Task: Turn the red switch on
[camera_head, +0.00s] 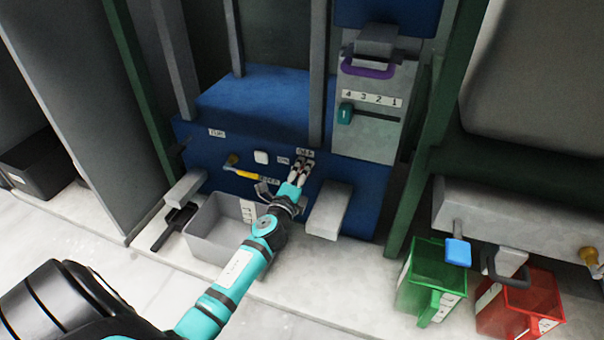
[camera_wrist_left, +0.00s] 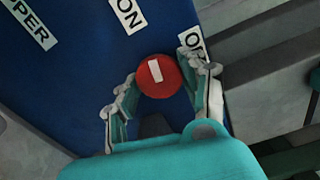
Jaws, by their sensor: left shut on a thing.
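The red switch (camera_wrist_left: 158,76) is a round knob with a white mark, on a blue panel. In the left wrist view the mark runs nearly upright, tilted slightly left. The "ON" label (camera_wrist_left: 127,15) is above and left of the knob, and the "OFF" label (camera_wrist_left: 192,45) is above and right. My left gripper (camera_head: 301,167) reaches the panel below these labels. In the left wrist view its fingers (camera_wrist_left: 160,85) sit on either side of the knob, shut on it. In the head view the fingers hide the knob. My right gripper is out of view.
A grey open bin (camera_head: 205,228) stands below the panel, beside a grey block (camera_head: 329,209). A yellow handle (camera_head: 243,174) is left of the gripper. A slider with a teal knob (camera_head: 345,113) is above right. Green (camera_head: 432,280) and red (camera_head: 520,300) bins stand at the right.

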